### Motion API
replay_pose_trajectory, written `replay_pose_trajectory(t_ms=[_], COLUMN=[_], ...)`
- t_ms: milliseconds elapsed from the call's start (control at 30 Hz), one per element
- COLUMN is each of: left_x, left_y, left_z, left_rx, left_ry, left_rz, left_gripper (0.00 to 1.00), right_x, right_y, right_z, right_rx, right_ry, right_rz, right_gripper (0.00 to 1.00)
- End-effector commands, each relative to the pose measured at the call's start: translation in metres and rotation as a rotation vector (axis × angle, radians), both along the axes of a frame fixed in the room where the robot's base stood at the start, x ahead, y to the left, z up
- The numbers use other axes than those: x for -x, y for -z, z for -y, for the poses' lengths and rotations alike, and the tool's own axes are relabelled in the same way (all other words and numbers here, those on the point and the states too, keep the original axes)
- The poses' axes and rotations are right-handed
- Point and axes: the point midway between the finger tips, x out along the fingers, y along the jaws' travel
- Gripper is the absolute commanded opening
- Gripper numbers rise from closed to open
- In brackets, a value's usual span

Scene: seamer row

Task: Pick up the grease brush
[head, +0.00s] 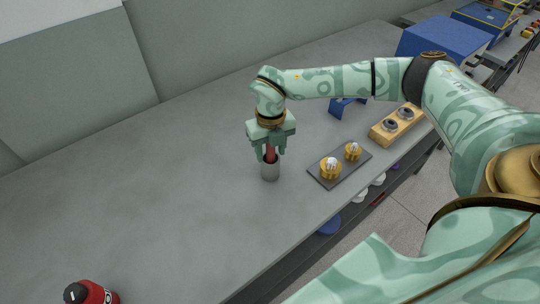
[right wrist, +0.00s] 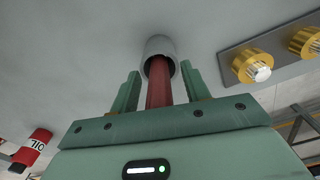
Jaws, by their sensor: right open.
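The grease brush (right wrist: 159,82) shows as a dark red handle standing in a grey metal cup (head: 270,172) on the grey bench. In the head view a bit of the red handle (head: 271,155) shows between the fingers. The brush's lower end is hidden in the cup. My right gripper (head: 269,157) points down over the cup. In the right wrist view its two fingers (right wrist: 157,80) are open, one on each side of the handle, with a gap to it on both sides. My left gripper is not in view.
A dark plate (head: 324,178) with two brass-coloured parts lies right of the cup. Beyond it are a wooden block (head: 378,136) with two dark round parts and a blue machine (head: 440,38). The bench left of the cup is clear.

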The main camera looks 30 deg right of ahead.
Motion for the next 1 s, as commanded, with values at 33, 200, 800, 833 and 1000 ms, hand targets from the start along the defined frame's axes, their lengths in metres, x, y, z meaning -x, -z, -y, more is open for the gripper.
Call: replay_pose_trajectory(t_ms=[33,200,800,833,1000], left_x=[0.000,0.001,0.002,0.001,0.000], left_y=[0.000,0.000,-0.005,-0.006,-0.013], left_z=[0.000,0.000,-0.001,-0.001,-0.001], left_rx=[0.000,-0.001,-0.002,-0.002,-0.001], left_ry=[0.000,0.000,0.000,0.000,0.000], left_rz=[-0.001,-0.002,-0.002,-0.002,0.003], left_gripper=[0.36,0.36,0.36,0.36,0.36], right_x=[0.000,0.000,-0.001,-0.001,-0.002], right_y=[0.001,0.001,-0.019,-0.026,-0.065], right_z=[0.000,0.000,0.000,-0.001,0.000], right_rx=[0.000,-0.001,-0.002,-0.002,-0.002], right_ry=[0.000,-0.001,-0.002,-0.002,-0.001], right_rz=[0.001,0.001,0.006,0.005,0.007], right_gripper=[0.47,0.47,0.00,0.00,0.00])
